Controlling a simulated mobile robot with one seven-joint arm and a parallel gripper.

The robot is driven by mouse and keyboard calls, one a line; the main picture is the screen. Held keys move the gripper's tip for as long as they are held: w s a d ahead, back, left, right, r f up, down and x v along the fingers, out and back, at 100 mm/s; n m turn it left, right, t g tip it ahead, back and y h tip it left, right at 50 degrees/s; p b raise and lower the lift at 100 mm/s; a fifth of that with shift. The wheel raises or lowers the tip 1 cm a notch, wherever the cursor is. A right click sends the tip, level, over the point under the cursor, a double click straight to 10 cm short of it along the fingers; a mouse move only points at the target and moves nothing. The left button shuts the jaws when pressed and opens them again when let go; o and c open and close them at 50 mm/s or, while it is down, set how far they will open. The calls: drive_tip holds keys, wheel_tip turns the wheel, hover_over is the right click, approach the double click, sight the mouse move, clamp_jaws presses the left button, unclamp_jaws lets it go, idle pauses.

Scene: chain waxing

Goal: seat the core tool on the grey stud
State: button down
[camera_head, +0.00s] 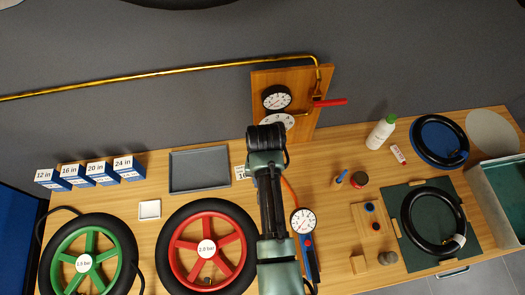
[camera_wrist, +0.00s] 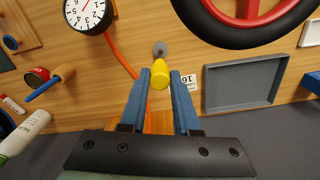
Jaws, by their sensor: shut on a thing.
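My gripper (camera_wrist: 160,74) shows in the wrist view, with its two blue fingers shut on a yellow piece, which I take to be the core tool (camera_wrist: 159,79). The tool's rounded yellow end shows between the fingertips. The grey stud (camera_wrist: 159,48) stands on the wooden bench just beyond the fingertips in the picture, close to the tool's end. I see a gap between them in the picture and cannot tell their height difference. In the head view my arm hides the stud, the tool and the fingers.
A card marked 16 (camera_wrist: 188,82) and a grey tray (camera_head: 199,170) lie beside the stud. A red wheel (camera_head: 206,248) and a gauge (camera_head: 303,221) with an orange hose are near. A blue-handled tool (camera_head: 342,176), a dark-red tin (camera_head: 360,180) and a white bottle (camera_head: 381,132) stand to the right.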

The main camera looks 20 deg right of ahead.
drive_tip(key=shift+f+b, duration=1.6)
drive_tip(key=shift+f, duration=0.85)
drive_tip(key=shift+a, duration=0.1)
drive_tip(key=shift+f+b, duration=0.5)
drive_tip(key=shift+f, duration=0.5)
idle(0.5)
drive_tip(key=c, duration=0.6)
unclamp_jaws()
drive_tip(key=shift+o, duration=0.2)
drive_tip(key=shift+r, duration=0.1)
wheel_tip(320, 180, up, 13)
drive_tip(key=shift+f, duration=0.1)
